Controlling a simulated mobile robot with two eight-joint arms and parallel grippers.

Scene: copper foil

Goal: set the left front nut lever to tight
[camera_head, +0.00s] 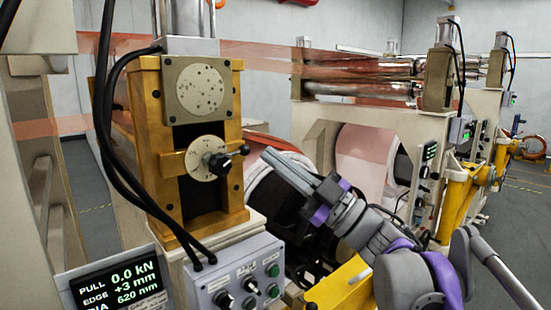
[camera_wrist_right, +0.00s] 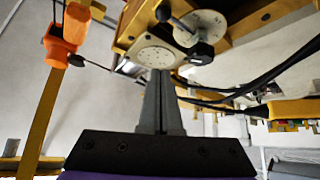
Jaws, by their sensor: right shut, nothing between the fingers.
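The nut lever (camera_head: 217,163) is a dark bar with black knobs on a pale round dial, on the front of a yellow housing (camera_head: 147,115). In the wrist view, the lever (camera_wrist_right: 184,27) crosses its dial (camera_wrist_right: 212,22) at a slant, with a black knob at each end. The dial's markings are too small to read. My right gripper (camera_head: 266,154) is shut and empty, to the right of the lever in the head view and apart from it in the picture. Its fingertips (camera_wrist_right: 160,72) overlap the edge of a speckled round plate in the wrist view. My left gripper is not in view.
A control box (camera_head: 238,280) with knobs and buttons and a display (camera_head: 112,283) reading 0.0 kN, +3 mm stand below the housing. Black cables (camera_head: 105,120) hang on its left. Copper foil (camera_head: 365,160) and rollers are behind. An orange-topped yellow post (camera_wrist_right: 62,45) stands left in the wrist view.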

